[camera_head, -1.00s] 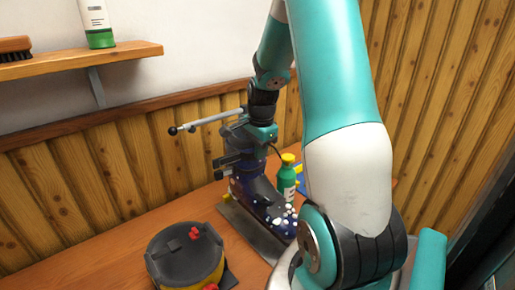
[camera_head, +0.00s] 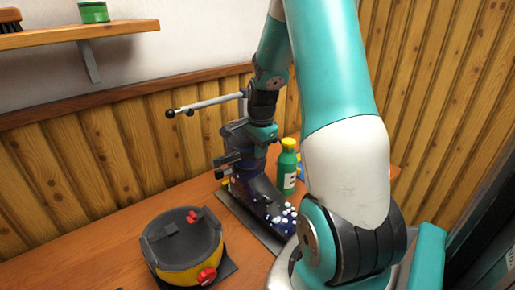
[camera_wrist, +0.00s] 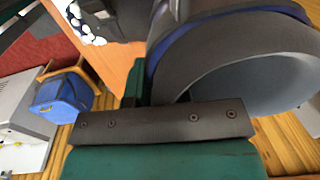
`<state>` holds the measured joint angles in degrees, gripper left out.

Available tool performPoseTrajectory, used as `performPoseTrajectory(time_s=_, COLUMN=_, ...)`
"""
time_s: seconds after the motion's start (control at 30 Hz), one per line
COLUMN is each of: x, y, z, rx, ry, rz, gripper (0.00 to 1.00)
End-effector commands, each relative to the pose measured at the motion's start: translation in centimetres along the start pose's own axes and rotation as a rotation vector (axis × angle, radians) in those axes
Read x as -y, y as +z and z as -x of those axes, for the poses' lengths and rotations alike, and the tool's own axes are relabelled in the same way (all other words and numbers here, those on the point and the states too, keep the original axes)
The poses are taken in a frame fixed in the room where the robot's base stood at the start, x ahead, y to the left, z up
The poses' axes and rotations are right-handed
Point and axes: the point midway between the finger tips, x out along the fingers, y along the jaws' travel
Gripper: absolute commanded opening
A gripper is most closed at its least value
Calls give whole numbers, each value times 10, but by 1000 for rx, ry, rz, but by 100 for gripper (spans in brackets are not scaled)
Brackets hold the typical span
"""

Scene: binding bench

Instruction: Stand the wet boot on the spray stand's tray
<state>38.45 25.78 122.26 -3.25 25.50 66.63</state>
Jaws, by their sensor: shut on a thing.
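The wet boot (camera_head: 250,188) is dark navy with white dots on its toe. It is upright, over the long grey tray (camera_head: 237,209) of the spray stand, in the head view. I cannot tell whether its sole touches the tray. My gripper (camera_head: 246,146) is shut on the boot's upper part. In the wrist view the boot's cuff (camera_wrist: 235,38) shows a wide grey opening beside my gripper (camera_wrist: 150,122). A thin grey rod (camera_head: 208,105) with a black end, apparently part of the spray stand, reaches left behind my wrist.
A black and yellow pot (camera_head: 187,262) with red knobs stands left of the tray. A green bottle (camera_head: 287,170) with a yellow cap stands behind the boot at right. A shelf (camera_head: 75,35) hangs above. A blue bin (camera_wrist: 62,95) shows in the wrist view.

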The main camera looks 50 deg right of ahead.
Motion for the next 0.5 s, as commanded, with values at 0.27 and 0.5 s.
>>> performPoseTrajectory(time_s=0.27, x=1, y=0, z=1, rx=-1, ry=-4, rz=0, gripper=0)
performPoseTrajectory(time_s=0.5, x=1, y=0, z=-2, rx=-1, ry=-4, rz=0, gripper=0)
